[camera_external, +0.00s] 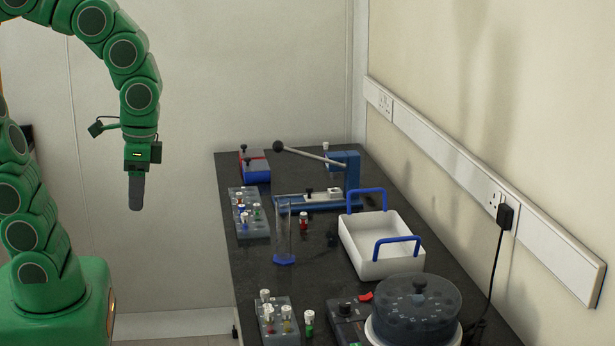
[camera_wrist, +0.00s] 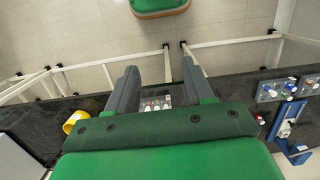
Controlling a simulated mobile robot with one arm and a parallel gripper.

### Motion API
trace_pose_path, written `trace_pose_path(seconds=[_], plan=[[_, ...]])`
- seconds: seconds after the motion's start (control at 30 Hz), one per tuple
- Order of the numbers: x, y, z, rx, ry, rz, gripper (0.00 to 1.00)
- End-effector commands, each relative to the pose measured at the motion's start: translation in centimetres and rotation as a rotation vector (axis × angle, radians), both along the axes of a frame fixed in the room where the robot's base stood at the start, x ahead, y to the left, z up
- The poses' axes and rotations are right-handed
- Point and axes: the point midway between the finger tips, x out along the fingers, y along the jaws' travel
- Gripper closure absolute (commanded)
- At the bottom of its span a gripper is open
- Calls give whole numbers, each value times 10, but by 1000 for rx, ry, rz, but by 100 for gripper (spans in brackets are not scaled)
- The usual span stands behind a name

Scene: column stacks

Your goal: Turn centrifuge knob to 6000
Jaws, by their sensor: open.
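The centrifuge (camera_external: 415,312) stands at the near right end of the bench, with a dark translucent round lid on a white body. Its dark control box (camera_external: 345,325) is on its left side and carries a black knob (camera_external: 345,309) and a red switch (camera_external: 365,297). The knob's scale is too small to read. My gripper (camera_external: 136,205) hangs pointing down in the air left of the bench, well away from the knob. In the wrist view my gripper (camera_wrist: 158,78) shows two fingers spread apart with nothing held between them. The centrifuge is not clearly recognisable in the wrist view.
On the bench are a vial rack (camera_external: 270,322) left of the control box, another vial rack (camera_external: 248,212), a glass cylinder (camera_external: 284,235), a white tray (camera_external: 375,262) with blue handles and a blue lever press (camera_external: 345,180). A yellow container (camera_wrist: 76,122) shows in the wrist view.

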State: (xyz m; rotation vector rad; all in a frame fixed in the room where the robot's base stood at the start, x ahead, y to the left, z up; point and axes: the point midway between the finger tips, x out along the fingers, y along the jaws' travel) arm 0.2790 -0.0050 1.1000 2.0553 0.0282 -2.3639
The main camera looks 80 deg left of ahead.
Motion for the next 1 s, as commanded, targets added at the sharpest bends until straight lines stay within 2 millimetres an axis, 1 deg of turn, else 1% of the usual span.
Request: trace_pose_path(seconds=[0.03,0.1,0.43,0.73,1.0], plan=[[12,-2,-1,0,0,2,48],[29,-4,-1,1,-6,8,48],[110,-18,-10,4,-36,42,48],[181,-32,-28,4,-59,80,48],[244,-47,-53,5,-80,118,48]])
